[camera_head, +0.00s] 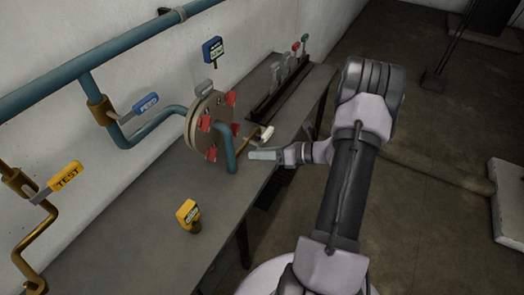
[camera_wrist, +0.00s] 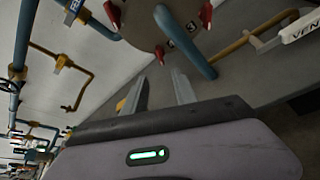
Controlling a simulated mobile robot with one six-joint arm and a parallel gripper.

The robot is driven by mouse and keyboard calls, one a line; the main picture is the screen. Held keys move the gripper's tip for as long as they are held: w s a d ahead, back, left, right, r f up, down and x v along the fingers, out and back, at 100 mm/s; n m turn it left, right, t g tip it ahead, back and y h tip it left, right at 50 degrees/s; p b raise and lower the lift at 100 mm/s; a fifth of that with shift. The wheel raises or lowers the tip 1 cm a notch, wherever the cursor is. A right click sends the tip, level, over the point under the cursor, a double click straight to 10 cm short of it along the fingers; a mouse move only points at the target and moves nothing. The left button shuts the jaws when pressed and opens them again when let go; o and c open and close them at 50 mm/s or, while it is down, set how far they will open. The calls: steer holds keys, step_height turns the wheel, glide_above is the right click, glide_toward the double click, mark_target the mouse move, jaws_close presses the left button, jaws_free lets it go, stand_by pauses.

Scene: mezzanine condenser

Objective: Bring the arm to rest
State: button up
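My gripper (camera_head: 264,155) is over the right edge of the grey bench (camera_head: 150,240), just right of a flanged disc. In the wrist view my gripper (camera_wrist: 160,78) shows two grey fingers spread apart with nothing between them. My arm reaches from the lower right, bent at a high elbow. The flanged disc (camera_head: 193,127) carries red clamps and a blue pipe that bends down to the bench; it also shows ahead of the fingers in the wrist view (camera_wrist: 145,25). A white-ended vent handle (camera_head: 267,133) is close above my gripper.
A blue-tagged valve handle (camera_head: 146,103) and a yellow TEST handle (camera_head: 66,176) are on the wall pipes. A yellow tagged device (camera_head: 188,214) stands on the bench. A rack with levers (camera_head: 283,80) is at the back. Open floor (camera_head: 430,150) lies right, with a pale slab (camera_head: 508,200).

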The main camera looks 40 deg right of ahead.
steer(key=shift+s+d+r, duration=0.1)
steer(key=shift+s+d, duration=0.1)
steer(key=shift+s, duration=0.1)
steer(key=s+a+r+n+g+b, duration=0.2)
steer(key=a+r+n+g, duration=0.1)
steer(key=a+n, duration=0.4)
steer(key=s+a+r+n+g+h+b, duration=0.1)
steer(key=s+a+r+n+g+b, duration=0.2)
steer(key=a+n, duration=0.5)
steer(key=s+a+r+n+g+b, duration=0.1)
steer(key=a+r+n+g+b, duration=0.2)
steer(key=a, duration=0.7)
steer(key=s+a+r+n+t+h+b, duration=0.1)
steer(key=s+a+n+h, duration=0.1)
steer(key=s+n, duration=0.3)
steer(key=s+a+r+n+t+h+b, duration=0.1)
steer(key=s+a+r+n+h, duration=0.1)
steer(key=s+n, duration=0.4)
steer(key=n, duration=0.3)
steer(key=shift+a+t+h+b, duration=0.3)
steer(key=shift+a+t+b, duration=0.05)
steer(key=shift+t+b, duration=0.05)
